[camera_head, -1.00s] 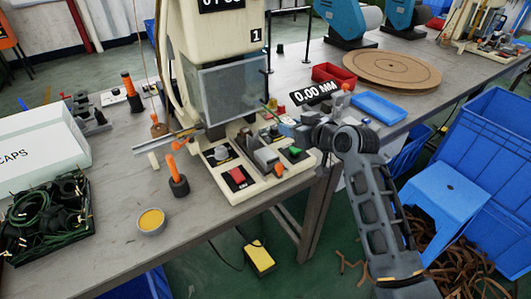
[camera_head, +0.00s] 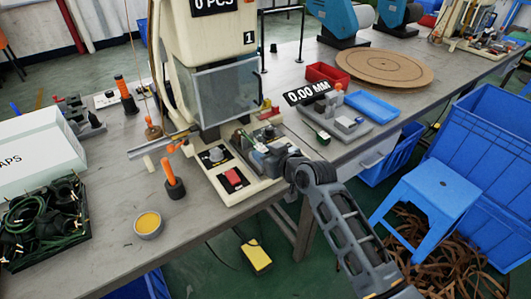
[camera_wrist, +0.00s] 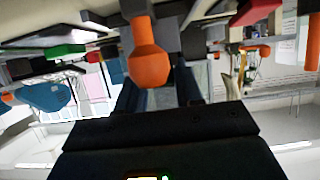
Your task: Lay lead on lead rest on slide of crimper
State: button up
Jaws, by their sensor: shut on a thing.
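The crimper (camera_head: 208,62) is the cream machine with a clear guard, in the middle of the head view. My gripper (camera_head: 268,150) is low over the right part of its base, at the slide, and hides much of it. It is shut on what looks like the lead; a thin green strand (camera_head: 245,137) runs up and left from the fingers toward the guard. In the wrist view a large orange knob (camera_wrist: 150,58) shows close to my fingers (camera_wrist: 158,95). The lead rest and the gripped part are hidden, so I cannot tell whether they touch.
A red button (camera_head: 233,177) is on the crimper base. An orange-handled tool (camera_head: 172,178) and a yellow-filled dish (camera_head: 148,224) stand left. A black tray of green leads (camera_head: 88,238) is far left. A gauge (camera_head: 342,122) and a blue tray (camera_head: 372,105) lie right.

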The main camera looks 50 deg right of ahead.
jog(key=shift+f, duration=0.2)
jog(key=o, duration=1)
jog(key=shift+r, duration=0.1)
jog(key=shift+o, duration=0.2)
